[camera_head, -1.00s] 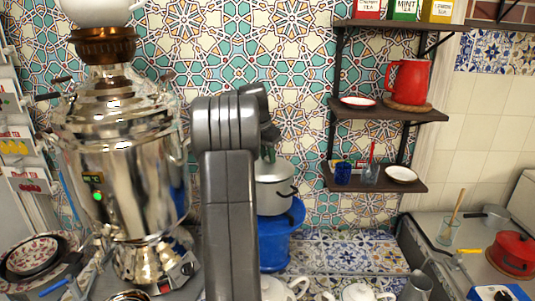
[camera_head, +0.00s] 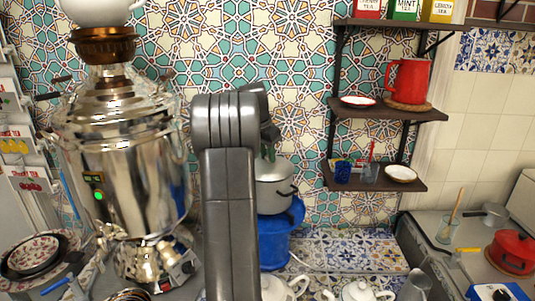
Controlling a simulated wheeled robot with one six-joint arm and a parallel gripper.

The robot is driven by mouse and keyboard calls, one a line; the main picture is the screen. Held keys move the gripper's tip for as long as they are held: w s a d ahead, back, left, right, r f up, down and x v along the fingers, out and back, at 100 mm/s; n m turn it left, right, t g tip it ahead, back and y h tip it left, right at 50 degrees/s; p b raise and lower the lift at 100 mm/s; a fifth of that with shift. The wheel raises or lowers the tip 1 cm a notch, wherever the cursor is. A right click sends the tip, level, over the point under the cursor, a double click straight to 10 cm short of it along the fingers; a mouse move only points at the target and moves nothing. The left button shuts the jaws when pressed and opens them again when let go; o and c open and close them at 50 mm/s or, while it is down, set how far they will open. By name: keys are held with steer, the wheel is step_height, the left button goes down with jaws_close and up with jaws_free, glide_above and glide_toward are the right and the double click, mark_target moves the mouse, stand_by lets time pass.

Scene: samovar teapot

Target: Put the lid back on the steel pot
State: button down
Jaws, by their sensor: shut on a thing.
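The steel pot (camera_head: 274,196) stands upright on a blue pot or stand (camera_head: 273,248), right of my raised grey arm. Its left side is hidden behind the arm. My gripper (camera_head: 268,152) is just above the pot's top, mostly covered by my arm and wrist. It is shut on the lid (camera_head: 272,168), whose pale top shows only in part below the fingers. I cannot tell whether the lid touches the rim all round.
A large shiny samovar (camera_head: 125,190) stands close on the left. Shelves (camera_head: 385,112) with a red mug (camera_head: 408,82) and small dishes are on the right. White teapots (camera_head: 358,291) stand in front. A red pot (camera_head: 513,251) is at the far right.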

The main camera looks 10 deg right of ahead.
steer(key=c, duration=0.6)
jaws_free()
steer(key=shift+c, duration=0.2)
steer(key=shift+r, duration=0.1)
steer(key=shift+r+p, duration=1.75)
steer(key=shift+r, duration=1.65)
jaws_close()
